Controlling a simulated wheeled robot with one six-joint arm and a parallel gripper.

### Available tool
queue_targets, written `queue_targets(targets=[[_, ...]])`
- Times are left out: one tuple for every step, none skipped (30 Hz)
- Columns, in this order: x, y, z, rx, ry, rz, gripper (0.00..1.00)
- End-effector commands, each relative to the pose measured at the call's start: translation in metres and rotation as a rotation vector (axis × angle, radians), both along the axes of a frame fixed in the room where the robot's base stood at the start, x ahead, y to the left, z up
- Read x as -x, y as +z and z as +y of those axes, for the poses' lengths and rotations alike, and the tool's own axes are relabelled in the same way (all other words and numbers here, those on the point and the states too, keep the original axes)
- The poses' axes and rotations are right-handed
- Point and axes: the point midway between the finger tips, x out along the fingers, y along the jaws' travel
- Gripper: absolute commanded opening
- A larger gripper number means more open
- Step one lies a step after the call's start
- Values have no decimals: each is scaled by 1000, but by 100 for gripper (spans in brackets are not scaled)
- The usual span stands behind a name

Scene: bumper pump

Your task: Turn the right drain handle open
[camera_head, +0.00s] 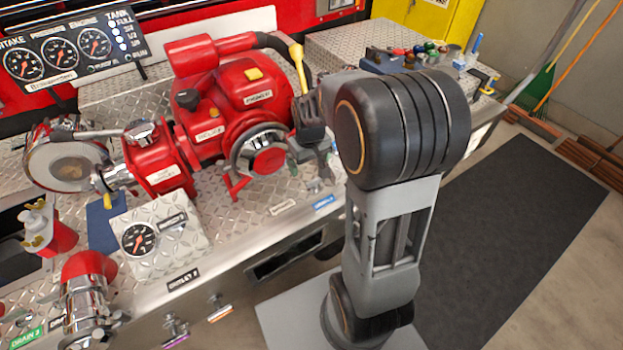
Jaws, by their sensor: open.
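My gripper (308,157) is open beside the right side of the red engine-and-pump unit (240,100), above the diamond-plate deck. Its fingers are small and partly hidden by my arm, and I cannot tell whether they touch anything. Two small valve handles hang on the front face below the deck edge. One has an orange tip (220,312) and the other, further left, has a purple tip (175,340). A green label reading DRAIN 2 (27,338) is at the lower left. I cannot tell which handle is the right drain.
A gauge box (160,238) and a chrome outlet with a red elbow (88,285) stand at the left. A gauge panel (72,50) is behind. Several small tools and fittings lie on the right deck. A dark mat (500,240) covers the clear floor.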

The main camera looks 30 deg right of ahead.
Motion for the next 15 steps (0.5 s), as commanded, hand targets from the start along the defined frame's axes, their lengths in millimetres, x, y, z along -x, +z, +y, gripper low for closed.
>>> queue_targets(targets=[[-9,-14,-8,-3,4,27,94],[-13,-21,-12,-4,8,37,94],[-18,-29,-16,-5,14,48,94],[-21,-34,-19,-6,17,54,94],[-23,-39,-21,-7,20,61,94],[-26,-45,-24,-9,23,67,94],[-27,-49,-26,-10,25,74,94],[-28,-52,-27,-11,26,77,94],[-30,-56,-29,-11,28,82,94],[-31,-59,-30,-12,30,84,94],[-31,-62,-31,-12,31,86,94],[-32,-67,-32,-13,32,88,94],[-32,-70,-32,-13,33,89,94],[-32,-74,-32,-14,33,91,94],[-32,-80,-32,-14,34,92,94]])
